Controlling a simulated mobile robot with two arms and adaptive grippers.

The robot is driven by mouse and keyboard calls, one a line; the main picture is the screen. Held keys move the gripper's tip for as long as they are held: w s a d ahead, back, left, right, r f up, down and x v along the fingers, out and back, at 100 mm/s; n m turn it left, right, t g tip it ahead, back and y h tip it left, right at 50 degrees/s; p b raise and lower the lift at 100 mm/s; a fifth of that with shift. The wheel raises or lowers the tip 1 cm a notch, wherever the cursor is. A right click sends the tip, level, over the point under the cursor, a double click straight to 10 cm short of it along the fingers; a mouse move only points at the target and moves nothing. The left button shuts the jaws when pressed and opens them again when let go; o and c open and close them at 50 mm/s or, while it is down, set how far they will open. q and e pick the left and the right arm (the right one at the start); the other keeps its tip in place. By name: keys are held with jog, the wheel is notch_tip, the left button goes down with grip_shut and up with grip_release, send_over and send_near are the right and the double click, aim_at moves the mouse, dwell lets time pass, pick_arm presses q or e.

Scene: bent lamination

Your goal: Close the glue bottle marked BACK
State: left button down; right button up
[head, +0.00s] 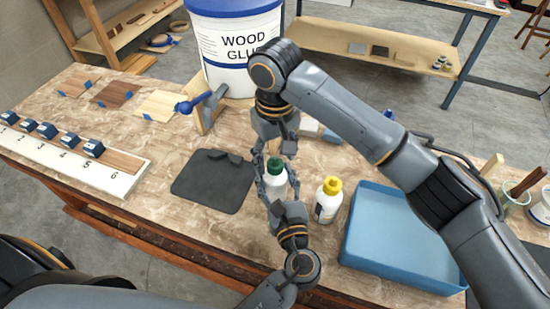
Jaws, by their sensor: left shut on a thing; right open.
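A white bottle with a dark green cap (275,184) stands out in the middle of the head view, largely covered by my grippers. My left gripper (273,186) comes up from below and is shut on this bottle's body. My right gripper (273,158) points down from above and is open, with its fingers close around the green cap; I cannot tell whether they touch it. A second white bottle with a yellow cap (327,200) stands just to the right, apart from both grippers. I cannot read the word BACK on either bottle.
A dark grey mat (208,190) lies left of the bottles. A blue tray (402,250) is at the right under my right arm. A large wood glue bucket (235,55) stands behind. A numbered white rack (70,160) and wood samples are at the left.

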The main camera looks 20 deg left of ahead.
notch_tip(320, 180, up, 11)
jog(key=shift+f, duration=0.2)
pick_arm(q)
jog(key=shift+c, duration=2.1)
grip_release()
jog(key=v, duration=1.2)
